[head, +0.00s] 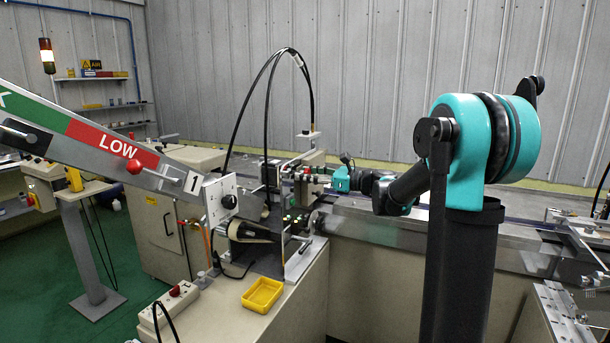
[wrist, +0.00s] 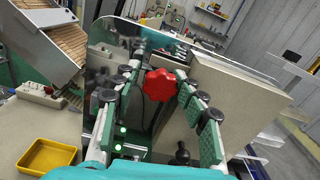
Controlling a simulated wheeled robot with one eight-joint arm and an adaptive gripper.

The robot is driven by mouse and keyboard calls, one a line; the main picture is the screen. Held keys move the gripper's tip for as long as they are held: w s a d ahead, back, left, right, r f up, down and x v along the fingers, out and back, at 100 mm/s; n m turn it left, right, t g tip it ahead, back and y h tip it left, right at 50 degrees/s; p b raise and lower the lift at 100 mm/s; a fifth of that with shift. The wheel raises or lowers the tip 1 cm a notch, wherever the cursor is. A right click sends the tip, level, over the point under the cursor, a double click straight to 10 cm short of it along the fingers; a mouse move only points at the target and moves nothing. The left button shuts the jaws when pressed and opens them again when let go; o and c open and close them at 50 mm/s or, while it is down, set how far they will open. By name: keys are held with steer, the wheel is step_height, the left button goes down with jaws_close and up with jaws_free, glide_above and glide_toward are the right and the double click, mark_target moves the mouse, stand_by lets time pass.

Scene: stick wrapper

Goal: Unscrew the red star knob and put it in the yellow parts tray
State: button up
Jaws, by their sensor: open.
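The red star knob (wrist: 159,85) shows in the wrist view, with its lobed face toward me. My gripper (wrist: 162,72) is open, with one green-and-black finger on each side of the knob. I cannot tell whether either finger touches it. What the knob is screwed onto is hidden behind it. In the head view my gripper (head: 318,176) is small and far off beside the machine, and I cannot make out the star knob there. The yellow parts tray (head: 262,293) is empty on the cabinet top at the front. It also shows at lower left in the wrist view (wrist: 45,154).
A sloping chute (head: 85,135) with a LOW label and another red knob (head: 134,166) rises at the left. A control box with a red button (head: 168,302) stands left of the tray. Black cables (head: 268,110) arch over the machine. A conveyor (head: 400,225) runs right.

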steer(key=m, duration=0.3)
steer(key=shift+f+m, duration=0.1)
steer(key=shift+m, duration=0.3)
steer(key=m, duration=0.3)
steer(key=shift+m, duration=0.3)
steer(key=m, duration=0.3)
steer(key=shift+m, duration=0.3)
steer(key=m, duration=0.4)
steer(key=shift+m, duration=0.3)
steer(key=shift+c, duration=0.6)
